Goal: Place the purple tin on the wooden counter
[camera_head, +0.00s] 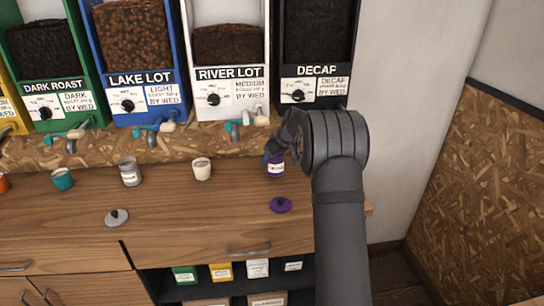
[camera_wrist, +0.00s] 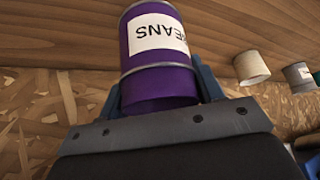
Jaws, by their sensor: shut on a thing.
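The purple tin (camera_head: 276,168) has a white label and is at the right part of the wooden counter (camera_head: 180,215), below the DECAP bin. My gripper (camera_head: 273,154) is shut on it. In the wrist view the tin (camera_wrist: 158,75) sits between the two blue-grey fingers of my gripper (camera_wrist: 160,88), its label upside down and reading "EANS". The tin is at or just above the counter; I cannot tell whether its base touches. My arm hides part of the counter's right end.
A purple lid (camera_head: 281,205) lies in front of the tin. A white tin (camera_head: 201,169), a grey tin (camera_head: 129,172) and a teal tin (camera_head: 62,179) stand to the left. A grey lid (camera_head: 117,217) lies farther left. Bean dispensers with taps (camera_head: 241,124) overhang behind.

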